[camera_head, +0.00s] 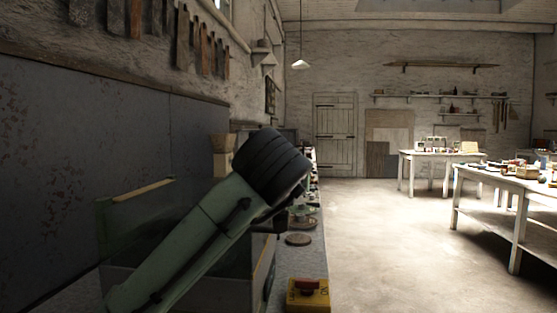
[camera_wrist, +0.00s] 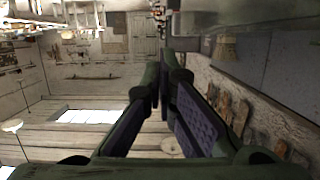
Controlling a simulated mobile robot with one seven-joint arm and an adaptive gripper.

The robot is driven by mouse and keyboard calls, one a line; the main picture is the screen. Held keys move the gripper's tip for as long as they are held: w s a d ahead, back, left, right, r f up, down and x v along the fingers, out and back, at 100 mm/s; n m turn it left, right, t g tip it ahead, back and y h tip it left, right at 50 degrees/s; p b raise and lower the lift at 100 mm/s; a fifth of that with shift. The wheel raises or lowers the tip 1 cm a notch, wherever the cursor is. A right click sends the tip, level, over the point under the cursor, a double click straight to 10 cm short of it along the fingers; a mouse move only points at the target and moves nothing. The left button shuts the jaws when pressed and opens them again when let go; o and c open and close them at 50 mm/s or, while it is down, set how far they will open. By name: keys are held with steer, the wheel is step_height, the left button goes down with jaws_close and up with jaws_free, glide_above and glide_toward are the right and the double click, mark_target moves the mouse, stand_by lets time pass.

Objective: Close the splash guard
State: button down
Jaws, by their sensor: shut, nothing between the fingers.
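What looks like the splash guard is a greenish see-through box (camera_head: 118,215) with a pale wooden strip (camera_head: 143,190) along its upper edge. It stands on the bench at the left in the head view. My green arm crosses in front and hides much of it, so I cannot tell how far its panel stands open. A paler low front wall (camera_head: 225,292) shows below the arm. In the wrist view my gripper (camera_wrist: 164,72) has its two dark fingers together at the tips, with nothing between them. In the head view my arm hides most of the gripper.
A round wooden disc (camera_head: 298,239) and small items lie farther along the bench. A dark panel (camera_head: 60,150) backs the bench. The floor to the right is clear up to white tables (camera_head: 520,190).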

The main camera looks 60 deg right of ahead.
step_height(320, 180, down, 7)
steer(key=m+b, duration=0.1)
steer(key=b, duration=0.2)
steer(key=shift+m+t, duration=0.3)
steer(key=shift+m, duration=0.1)
steer(key=shift+f, duration=0.25)
steer(key=shift+r, duration=0.1)
